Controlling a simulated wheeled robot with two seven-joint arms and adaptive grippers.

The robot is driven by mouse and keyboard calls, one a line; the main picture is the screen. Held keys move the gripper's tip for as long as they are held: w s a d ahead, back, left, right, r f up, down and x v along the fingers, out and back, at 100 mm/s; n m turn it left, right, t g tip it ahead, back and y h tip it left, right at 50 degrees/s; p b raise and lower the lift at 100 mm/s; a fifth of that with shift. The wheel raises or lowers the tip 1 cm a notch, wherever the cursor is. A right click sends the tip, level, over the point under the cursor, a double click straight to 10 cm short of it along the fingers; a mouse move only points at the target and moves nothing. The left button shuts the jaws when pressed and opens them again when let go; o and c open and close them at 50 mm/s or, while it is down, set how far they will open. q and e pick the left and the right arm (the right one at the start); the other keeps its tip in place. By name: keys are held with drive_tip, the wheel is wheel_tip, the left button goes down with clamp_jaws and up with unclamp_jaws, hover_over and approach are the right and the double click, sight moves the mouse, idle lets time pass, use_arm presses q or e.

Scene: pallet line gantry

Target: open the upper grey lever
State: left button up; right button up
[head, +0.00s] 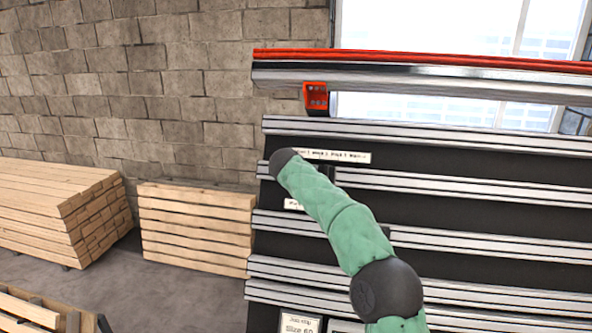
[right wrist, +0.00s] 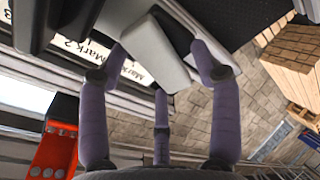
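In the right wrist view, a light grey slab-like part (right wrist: 158,55), which looks like a grey lever, stands out beside a white label strip marked "Mark". My right gripper (right wrist: 163,70) has its purple fingers spread around this part. One finger is at its left edge, one by its right side and one just below its lower end. Firm contact cannot be told. In the head view my green right arm reaches up to the rack's left end. Its hand and the lever cannot be made out there. My left gripper is not in view.
The rack (head: 480,210) has several silver rails and dark panels. A label strip (head: 335,156) lies near my arm. A red box (head: 316,97) hangs under the top beam and shows in the wrist view (right wrist: 55,140). Timber stacks (head: 50,208) and a pallet stack (head: 195,225) stand left.

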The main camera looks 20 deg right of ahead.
drive_tip(key=shift+s+r, duration=0.1)
drive_tip(key=v, duration=1.1)
drive_tip(key=shift+s+a+r, duration=0.15)
drive_tip(key=shift+s+a, duration=0.1)
idle(0.4)
